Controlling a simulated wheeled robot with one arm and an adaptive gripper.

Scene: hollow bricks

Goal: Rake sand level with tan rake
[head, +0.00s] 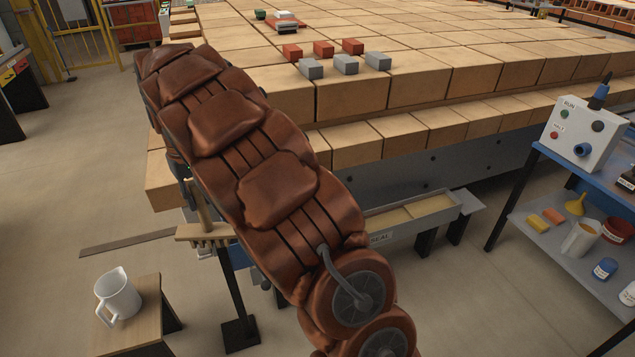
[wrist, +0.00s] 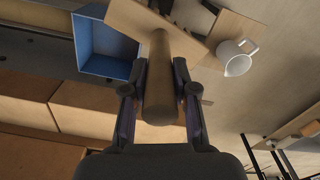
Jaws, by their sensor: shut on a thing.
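The tan rake (head: 207,232) hangs in the air left of the brick table's near corner, its handle up and its toothed head down. In the wrist view my gripper (wrist: 160,80) is shut on the round handle of the rake (wrist: 160,50), with a finger on each side. In the head view my gripper is mostly hidden behind my arm. A grey trough (head: 463,205) with tan, sand-like fill in sections sits low along the table's side, to the right of the rake. My arm hides its left part.
A white jug (head: 118,296) stands on a small wooden stand (head: 140,312) at lower left. A blue open bin (wrist: 105,45) is beside the rake in the wrist view. Red and grey bricks (head: 345,64) lie on the table. A blue shelf (head: 590,180) with a control box stands right.

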